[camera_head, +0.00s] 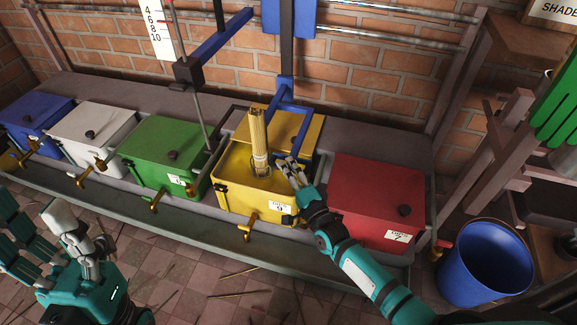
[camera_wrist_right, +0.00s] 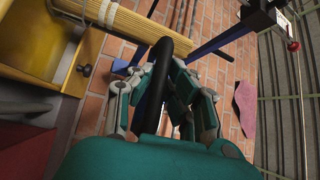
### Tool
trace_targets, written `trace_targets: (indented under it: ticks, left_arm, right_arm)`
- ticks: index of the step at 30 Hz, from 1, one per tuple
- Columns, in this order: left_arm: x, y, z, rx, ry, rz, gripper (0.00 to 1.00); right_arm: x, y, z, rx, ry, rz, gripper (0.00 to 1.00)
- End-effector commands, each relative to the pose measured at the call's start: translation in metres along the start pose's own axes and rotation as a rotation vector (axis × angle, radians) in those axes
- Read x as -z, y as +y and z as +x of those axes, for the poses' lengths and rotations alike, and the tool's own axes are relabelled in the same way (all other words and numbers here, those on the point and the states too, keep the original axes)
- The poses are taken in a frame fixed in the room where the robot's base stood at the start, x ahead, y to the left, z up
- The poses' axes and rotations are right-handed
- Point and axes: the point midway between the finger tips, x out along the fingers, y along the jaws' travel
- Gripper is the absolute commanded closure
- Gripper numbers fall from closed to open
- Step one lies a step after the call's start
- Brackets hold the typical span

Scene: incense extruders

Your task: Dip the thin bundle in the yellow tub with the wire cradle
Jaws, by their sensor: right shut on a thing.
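The yellow tub (camera_head: 236,192) stands open, with its yellow lid (camera_head: 297,128) back behind the opening. The tan bundle of thin sticks (camera_head: 257,132) stands upright over the tub, its lower end in the wire cradle (camera_head: 260,170) at the opening. How deep it sits is unclear. The bundle also shows in the right wrist view (camera_wrist_right: 135,22). My right gripper (camera_head: 291,170) is at the tub's right side, shut on a black handle (camera_wrist_right: 158,85) by the blue frame (camera_head: 296,112), apart from the bundle. My left gripper (camera_head: 58,235) is at lower left, fingers spread, apparently empty.
Closed green (camera_head: 165,150), white (camera_head: 92,130) and blue (camera_head: 38,112) tubs stand left, and a red tub (camera_head: 375,195) right. Brass taps line the front. A blue bucket (camera_head: 487,262) stands at right. A blue beam (camera_head: 220,38) crosses overhead.

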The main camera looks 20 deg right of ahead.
Motion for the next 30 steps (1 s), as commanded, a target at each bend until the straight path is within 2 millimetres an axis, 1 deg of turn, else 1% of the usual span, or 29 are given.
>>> trace_targets:
  ticks: [1, 6, 22, 23, 24, 28, 30]
  left_arm:
    - [-0.002, 0.000, -0.001, -0.006, 0.017, 0.002, 0.45]
    - [-0.003, 0.000, 0.006, -0.018, 0.045, 0.006, 0.45]
    - [-0.004, 0.000, 0.010, -0.023, 0.055, 0.007, 0.45]
    - [-0.004, 0.000, 0.010, -0.023, 0.055, 0.007, 0.45]
    - [-0.004, 0.000, 0.010, -0.023, 0.056, 0.007, 0.45]
    - [-0.004, 0.000, 0.010, -0.023, 0.056, 0.007, 0.45]
    - [-0.004, 0.000, 0.010, -0.023, 0.056, 0.007, 0.45]
  right_arm:
    - [-0.002, 0.012, -0.002, -0.007, -0.003, -0.003, 1.00]
    - [-0.004, 0.022, -0.004, -0.007, -0.003, -0.002, 1.00]
    - [-0.005, 0.029, -0.006, -0.015, -0.004, -0.001, 1.00]
    - [-0.005, 0.029, -0.006, -0.015, -0.004, -0.002, 0.86]
    - [-0.005, 0.029, -0.006, -0.015, -0.004, -0.002, 0.80]
    - [-0.005, 0.028, -0.005, -0.013, -0.004, -0.001, 0.63]
    - [-0.004, 0.027, -0.005, -0.011, -0.003, -0.001, 0.62]
